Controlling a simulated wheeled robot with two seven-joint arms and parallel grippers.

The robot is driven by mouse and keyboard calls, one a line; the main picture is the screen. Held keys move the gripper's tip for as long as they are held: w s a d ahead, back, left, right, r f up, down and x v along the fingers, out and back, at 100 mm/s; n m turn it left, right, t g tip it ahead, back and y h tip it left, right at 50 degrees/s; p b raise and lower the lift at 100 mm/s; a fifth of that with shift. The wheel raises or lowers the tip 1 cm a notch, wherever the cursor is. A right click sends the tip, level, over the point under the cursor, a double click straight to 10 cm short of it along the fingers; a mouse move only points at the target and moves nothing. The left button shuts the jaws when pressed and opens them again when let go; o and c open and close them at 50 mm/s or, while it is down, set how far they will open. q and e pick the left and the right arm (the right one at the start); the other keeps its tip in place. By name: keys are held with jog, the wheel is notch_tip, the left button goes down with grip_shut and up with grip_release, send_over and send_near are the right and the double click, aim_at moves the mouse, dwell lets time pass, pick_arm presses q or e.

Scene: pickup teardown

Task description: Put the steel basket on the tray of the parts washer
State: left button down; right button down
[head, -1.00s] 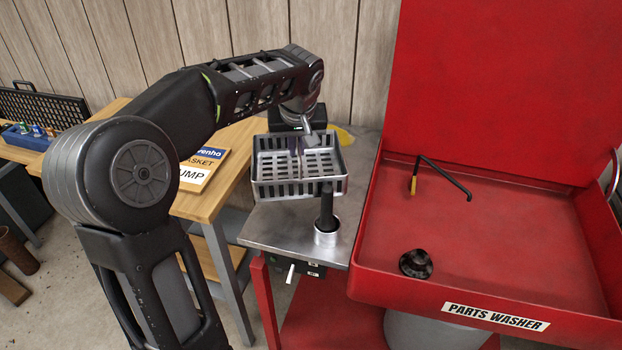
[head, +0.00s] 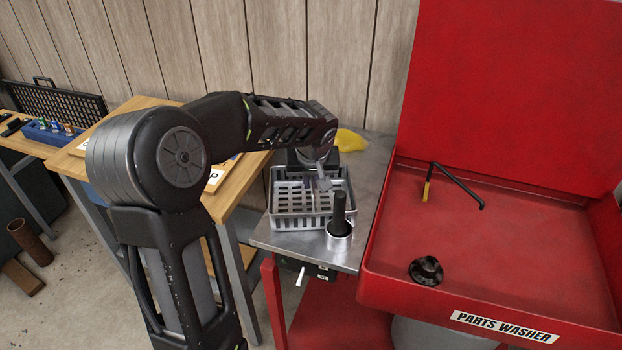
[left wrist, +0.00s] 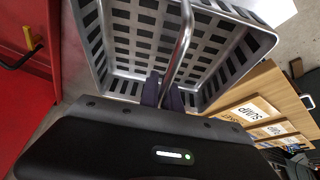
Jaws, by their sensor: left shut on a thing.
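The steel basket (head: 288,222), a slotted open box with a bar handle, is over the bare steel tray (head: 373,178) beside the red basin of the parts washer (head: 500,235). My left gripper (head: 322,182) is shut on the basket's handle, and its fingers also show closed around the bar in the left wrist view (left wrist: 163,92). The basket (left wrist: 225,38) looks level in the head view. I cannot tell whether its bottom touches the steel. My right gripper is not in view.
A metal cup with a black-handled brush (head: 339,235) stands at the tray's front, partly hiding the basket. A yellow cloth-like thing (head: 350,140) lies at the back. The basin holds a black round part (head: 426,270) and a bent spout (head: 455,183). A wooden bench (head: 240,185) stands left.

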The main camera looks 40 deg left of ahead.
pick_arm(q)
jog(key=shift+f+b, duration=0.15)
jog(key=shift+b, duration=0.15)
jog(key=c, duration=1.6)
grip_release()
jog(key=shift+o, duration=0.2)
jog(key=shift+r, duration=0.2)
jog(key=shift+s+d+r, duration=0.1)
jog(key=shift+s+r, duration=0.05)
jog(key=shift+r, duration=0.35)
jog(key=v, duration=1.1)
jog(key=shift+b, duration=0.4)
